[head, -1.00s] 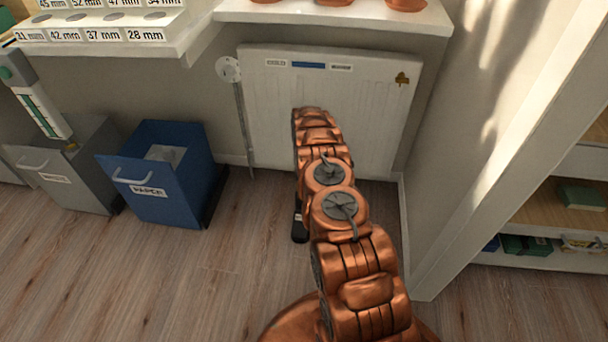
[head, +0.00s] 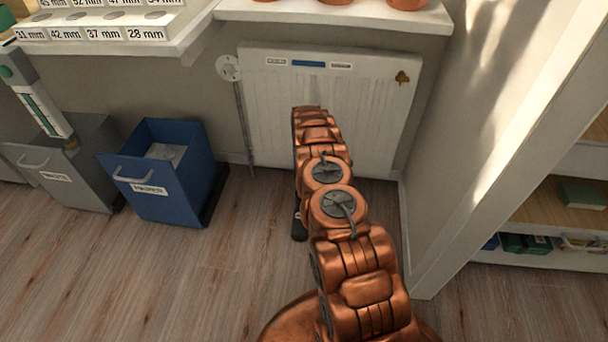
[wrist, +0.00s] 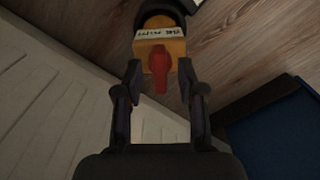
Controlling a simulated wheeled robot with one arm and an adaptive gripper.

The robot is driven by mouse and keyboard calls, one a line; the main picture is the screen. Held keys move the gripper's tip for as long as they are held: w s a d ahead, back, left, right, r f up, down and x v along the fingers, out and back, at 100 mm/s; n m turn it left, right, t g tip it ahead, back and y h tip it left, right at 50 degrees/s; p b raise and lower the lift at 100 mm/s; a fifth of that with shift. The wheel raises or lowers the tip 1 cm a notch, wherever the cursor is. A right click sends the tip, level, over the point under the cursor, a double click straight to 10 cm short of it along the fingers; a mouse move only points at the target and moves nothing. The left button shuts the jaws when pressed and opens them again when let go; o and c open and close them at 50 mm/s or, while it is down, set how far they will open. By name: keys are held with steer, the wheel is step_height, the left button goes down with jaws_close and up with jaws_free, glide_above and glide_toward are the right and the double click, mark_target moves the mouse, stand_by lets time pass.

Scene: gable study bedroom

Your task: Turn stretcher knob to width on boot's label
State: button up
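In the wrist view, a red knob (wrist: 160,72) stands on a yellow block (wrist: 168,47), with its grip pointing down the picture. A white label (wrist: 158,33) with small dark text lies across the block; I cannot read it surely. A black rounded part (wrist: 157,10), perhaps of the boot, sits above the block. My gripper (wrist: 160,75) is open, its two fingers on either side of the knob with a gap to each. In the head view, a dark object (head: 299,228) low on the floor shows beside my arm, which hides my gripper and the knob.
A white radiator (head: 268,110) stands at the wall behind my arm. A blue bin (head: 165,205) and a grey bin (head: 85,185) stand at the left. A shelf unit (head: 560,215) is at the right. The wood floor (head: 200,285) at the front left is clear.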

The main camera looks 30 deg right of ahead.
steer(key=shift+r, duration=0.1)
step_height(320, 180, up, 12)
stand_by(0.9)
stand_by(0.4)
steer(key=s+a+r+p, duration=0.2)
steer(key=a+r+p, duration=0.3)
steer(key=r, duration=0.7)
steer(key=s+a+r+p, duration=0.25)
steer(key=a+r, duration=0.45)
steer(key=r, duration=0.5)
steer(key=s+a+r+y+p, duration=0.1)
steer(key=s+a+r+p, duration=0.35)
steer(key=r, duration=0.45)
steer(key=s+a+r+p, duration=0.35)
steer(key=s+r, duration=0.25)
steer(key=r, duration=0.3)
steer(key=s+a+r+p, duration=0.2)
steer(key=s+r+p, duration=0.3)
steer(key=s, duration=0.6)
steer(key=s+a+r+g+p, duration=0.1)
steer(key=s+a+r+p, duration=0.2)
steer(key=s+r, duration=0.6)
steer(key=s+a+r+h+p, duration=0.1)
steer(key=s+a+r+p, duration=0.2)
steer(key=s, duration=1)
step_height(320, 180, up, 4)
steer(key=p, duration=0.3)
steer(key=shift+a+m+g+p, duration=0.2)
steer(key=shift+m+g+p, duration=0.15)
steer(key=shift+m+g, duration=0.05)
